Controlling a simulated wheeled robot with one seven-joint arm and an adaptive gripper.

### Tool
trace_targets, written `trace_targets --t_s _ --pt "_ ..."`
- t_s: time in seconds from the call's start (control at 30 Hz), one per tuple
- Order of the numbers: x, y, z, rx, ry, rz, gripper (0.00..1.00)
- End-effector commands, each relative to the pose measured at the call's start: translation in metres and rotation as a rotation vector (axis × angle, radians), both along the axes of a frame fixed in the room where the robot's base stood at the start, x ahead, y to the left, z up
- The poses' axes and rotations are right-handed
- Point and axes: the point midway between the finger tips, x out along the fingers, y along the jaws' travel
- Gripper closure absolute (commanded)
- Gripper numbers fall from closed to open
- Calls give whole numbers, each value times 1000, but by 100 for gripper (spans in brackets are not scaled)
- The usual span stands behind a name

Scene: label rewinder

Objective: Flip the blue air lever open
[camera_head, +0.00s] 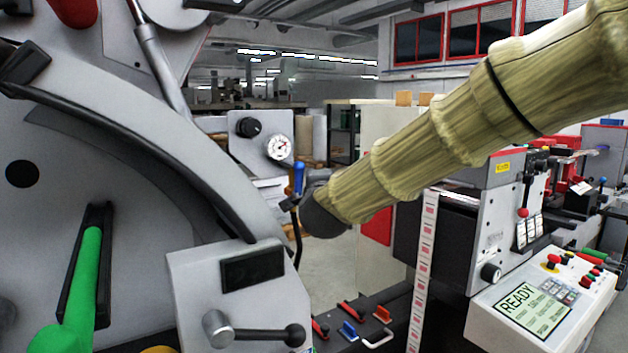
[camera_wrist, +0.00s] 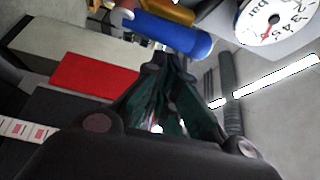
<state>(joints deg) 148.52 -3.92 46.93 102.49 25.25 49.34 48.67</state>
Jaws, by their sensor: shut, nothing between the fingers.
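The blue air lever (camera_head: 299,177) stands upright below the gauge panel in the head view. In the wrist view the blue lever (camera_wrist: 172,33) runs slantwise across the top, just beyond the fingertips. My gripper (camera_head: 290,203) is at the lever's lower end in the head view, at the end of my sleeved arm. In the wrist view the fingers (camera_wrist: 168,62) come together and hold nothing. The tips look very close to the lever; I cannot tell whether they touch it. Part of a yellow metal fitting (camera_wrist: 168,10) shows behind the lever.
A pressure gauge (camera_head: 278,148) and black knob (camera_head: 249,127) sit on the grey panel above the lever. A large grey machine with a green handle (camera_head: 84,278) fills the left. A control box reading READY (camera_head: 533,308) and a hanging label strip (camera_head: 424,270) are at right.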

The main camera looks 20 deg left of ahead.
Motion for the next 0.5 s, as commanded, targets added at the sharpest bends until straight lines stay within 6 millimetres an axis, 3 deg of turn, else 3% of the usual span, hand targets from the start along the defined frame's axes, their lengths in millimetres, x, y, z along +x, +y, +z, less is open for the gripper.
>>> trace_targets --t_s 0.2,0.5 --pt "11 -26 -3 1 0 -2 100" --pt "-40 -42 -1 0 -1 2 100"
